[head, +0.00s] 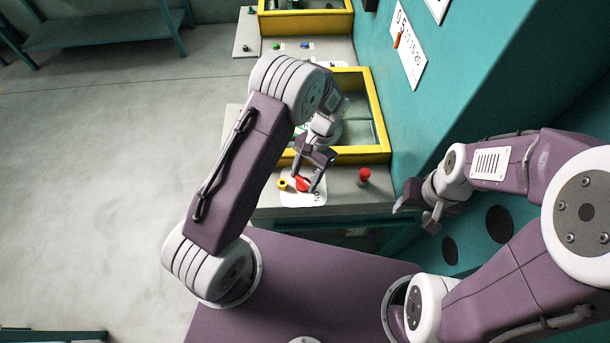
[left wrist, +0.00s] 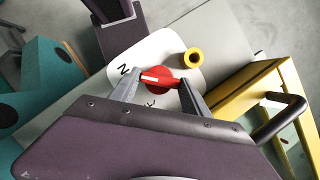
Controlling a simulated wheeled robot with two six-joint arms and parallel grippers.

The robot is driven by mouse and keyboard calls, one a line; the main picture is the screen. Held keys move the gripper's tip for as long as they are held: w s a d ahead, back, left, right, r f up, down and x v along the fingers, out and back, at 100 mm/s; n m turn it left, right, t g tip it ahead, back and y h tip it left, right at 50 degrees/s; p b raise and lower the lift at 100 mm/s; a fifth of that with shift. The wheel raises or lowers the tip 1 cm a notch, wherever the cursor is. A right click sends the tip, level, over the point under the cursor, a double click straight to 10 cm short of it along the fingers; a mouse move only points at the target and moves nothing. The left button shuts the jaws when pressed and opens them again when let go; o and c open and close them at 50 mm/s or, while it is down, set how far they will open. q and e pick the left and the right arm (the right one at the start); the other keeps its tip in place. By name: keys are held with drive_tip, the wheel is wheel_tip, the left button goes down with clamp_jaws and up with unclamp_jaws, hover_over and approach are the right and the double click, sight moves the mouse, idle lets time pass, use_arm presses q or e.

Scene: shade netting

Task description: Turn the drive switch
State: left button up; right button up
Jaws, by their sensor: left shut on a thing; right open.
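The drive switch (head: 303,184) is a red rotary knob on a white label plate (head: 316,200) on the grey console top. In the left wrist view the red switch (left wrist: 159,80) has a white mark on its handle, and dark letters show partly on the plate. My left gripper (head: 308,181) is shut on the switch handle, with one finger at each end of it. It also shows in the left wrist view (left wrist: 157,83). My right gripper (head: 418,208) is open and empty, near the teal wall, to the right of the console.
A yellow ring-shaped part (head: 283,184) sits just left of the switch. A red mushroom button (head: 364,176) stands to its right. A yellow-framed window (head: 379,115) with a dark handle (left wrist: 282,112) lies behind. The teal wall (head: 440,110) bounds the right side. Open floor lies left.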

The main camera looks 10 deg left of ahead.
idle(0.3)
use_arm(q)
drive_tip(key=o, duration=1.3)
drive_tip(key=shift+c, duration=0.2)
drive_tip(key=shift+o, duration=0.6)
drive_tip(key=shift+r, duration=0.1)
drive_tip(key=b+v, duration=0.2)
drive_tip(key=v, duration=0.7)
drive_tip(key=shift+s, duration=0.15)
